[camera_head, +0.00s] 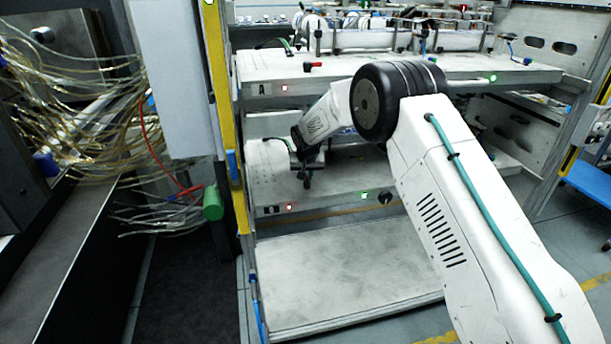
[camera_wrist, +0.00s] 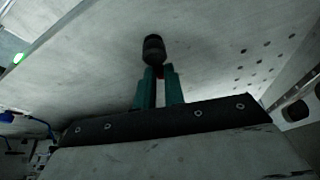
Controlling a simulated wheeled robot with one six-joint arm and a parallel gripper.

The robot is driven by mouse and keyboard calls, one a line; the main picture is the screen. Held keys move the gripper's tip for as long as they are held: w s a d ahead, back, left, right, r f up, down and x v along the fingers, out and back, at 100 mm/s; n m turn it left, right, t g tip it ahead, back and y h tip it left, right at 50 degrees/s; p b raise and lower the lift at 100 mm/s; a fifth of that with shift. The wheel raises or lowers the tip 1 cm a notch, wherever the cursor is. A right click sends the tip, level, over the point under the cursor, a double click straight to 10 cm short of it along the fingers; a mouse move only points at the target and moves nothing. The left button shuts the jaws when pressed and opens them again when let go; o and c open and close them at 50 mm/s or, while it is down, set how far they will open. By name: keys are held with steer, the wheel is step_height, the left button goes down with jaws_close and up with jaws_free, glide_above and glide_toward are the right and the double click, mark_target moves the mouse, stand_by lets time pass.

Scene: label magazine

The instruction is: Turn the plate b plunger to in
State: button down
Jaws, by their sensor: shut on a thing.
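Plate B (camera_head: 330,200) is the middle shelf of the rack, with a label and a red light at the left of its front edge. My gripper (camera_head: 306,174) reaches down to its left part, near the front edge. In the wrist view the teal fingers of my gripper (camera_wrist: 159,86) are shut on the plate b plunger.
A green light (camera_head: 364,196) and a black knob (camera_head: 385,197) are on plate B's front. A bare lower shelf (camera_head: 340,275) lies below. Cables (camera_head: 80,120) hang at the left.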

steer(key=m, duration=0.1)
steer(key=m+h, duration=0.1)
steer(key=m, duration=0.1)
steer(key=shift+d+m, duration=0.3)
steer(key=m, duration=0.1)
steer(key=m+g+h, duration=0.1)
steer(key=m, duration=0.1)
steer(key=m+h, duration=0.1)
steer(key=shift+s+d+m, duration=0.25)
steer(key=shift+m, duration=0.05)
steer(key=m, duration=0.1)
steer(key=m+g, duration=0.1)
steer(key=m, duration=0.2)
steer(key=shift+s+d+g+h, duration=0.2)
steer(key=shift+s+g+h, duration=0.1)
steer(key=shift+g, duration=0.1)
steer(key=shift+s+m+g, duration=0.2)
steer(key=shift+m+g, duration=0.4)
steer(key=shift+m, duration=1)
steer(key=c, duration=1.5)
jaws_free()
steer(key=shift+h, duration=0.3)
